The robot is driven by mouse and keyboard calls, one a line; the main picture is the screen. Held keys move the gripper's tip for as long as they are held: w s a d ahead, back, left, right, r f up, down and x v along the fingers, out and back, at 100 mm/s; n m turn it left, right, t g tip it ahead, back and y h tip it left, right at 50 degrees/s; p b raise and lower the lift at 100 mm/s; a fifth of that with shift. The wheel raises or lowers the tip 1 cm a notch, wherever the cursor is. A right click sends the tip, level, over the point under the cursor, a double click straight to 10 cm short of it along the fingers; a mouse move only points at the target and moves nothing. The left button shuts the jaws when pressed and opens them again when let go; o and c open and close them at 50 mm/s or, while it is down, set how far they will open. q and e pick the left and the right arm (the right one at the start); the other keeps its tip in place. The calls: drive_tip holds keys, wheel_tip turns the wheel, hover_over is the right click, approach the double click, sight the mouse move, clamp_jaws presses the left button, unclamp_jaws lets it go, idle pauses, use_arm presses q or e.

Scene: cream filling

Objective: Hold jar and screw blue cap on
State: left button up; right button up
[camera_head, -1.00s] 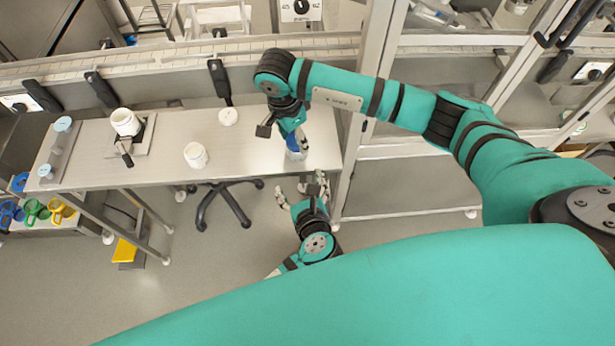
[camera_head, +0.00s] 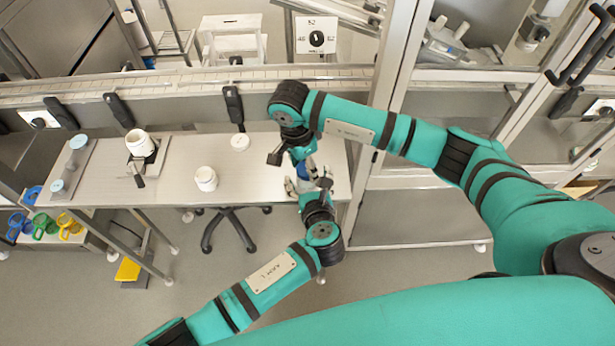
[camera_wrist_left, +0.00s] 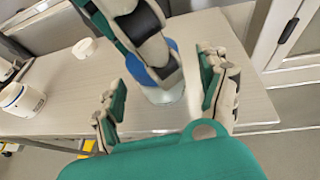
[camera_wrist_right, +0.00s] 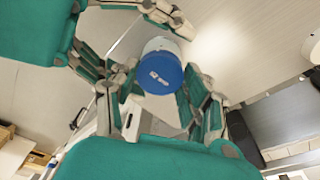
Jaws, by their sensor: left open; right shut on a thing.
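A white jar (camera_wrist_left: 160,94) with a blue cap (camera_wrist_right: 160,76) on its top stands near the right end of the table. My right gripper (camera_head: 303,160) comes from above and is shut on the blue cap; it shows in the right wrist view (camera_wrist_right: 160,92). My left gripper (camera_head: 308,184) is open, low at the table's front edge. In the left wrist view its fingers (camera_wrist_left: 168,95) are on either side of the jar, with a gap to it. In the head view the jar is mostly hidden by the grippers. Whether the cap is threaded cannot be told.
On the table (camera_head: 185,160) another white jar (camera_head: 206,179) stands to the left, with a white lid (camera_head: 240,142) behind it. A white container (camera_head: 140,143) sits on a stand further left. The tabletop between is clear. A glazed cabinet frame (camera_head: 375,150) is on the right.

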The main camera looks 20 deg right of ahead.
use_arm(q)
drive_tip(key=shift+w+f, duration=0.15)
drive_tip(key=shift+w, duration=0.25)
drive_tip(key=shift+c, duration=0.2)
drive_tip(key=c, duration=1.3)
drive_tip(key=shift+c, duration=0.4)
use_arm(e)
drive_tip(key=o, duration=0.4)
clamp_jaws()
